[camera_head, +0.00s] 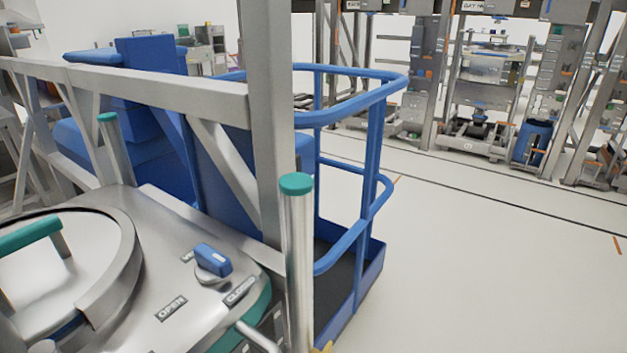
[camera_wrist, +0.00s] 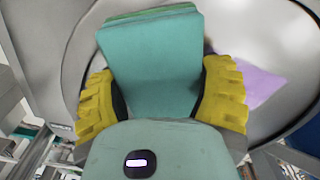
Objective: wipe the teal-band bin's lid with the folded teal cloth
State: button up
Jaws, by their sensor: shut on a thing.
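In the wrist view my gripper (camera_wrist: 158,88) has its two yellow ribbed fingers shut on the folded teal cloth (camera_wrist: 152,50), which stands out between them. Behind the cloth is a pale round lid (camera_wrist: 235,28) with a grey rim. A purple patch (camera_wrist: 262,84) shows on it, right of the cloth and partly hidden by a finger. I cannot tell whether the cloth touches the lid. In the head view the bin's metal lid (camera_head: 75,283) is at the lower left, cut off by the frame, with a teal handle (camera_head: 30,235). The cloth is not visible there.
Teal-capped posts (camera_head: 297,225) and a grey frame (camera_head: 150,82) stand around the bin. A blue railed platform (camera_head: 365,262) is behind. The floor (camera_head: 490,260) at right is clear.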

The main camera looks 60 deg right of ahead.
jog(key=shift+a, duration=0.2)
notch_tip(320, 180, up, 6)
jog(key=p, duration=0.5)
dwell(0.4)
jog(key=shift+r+p, duration=1.45)
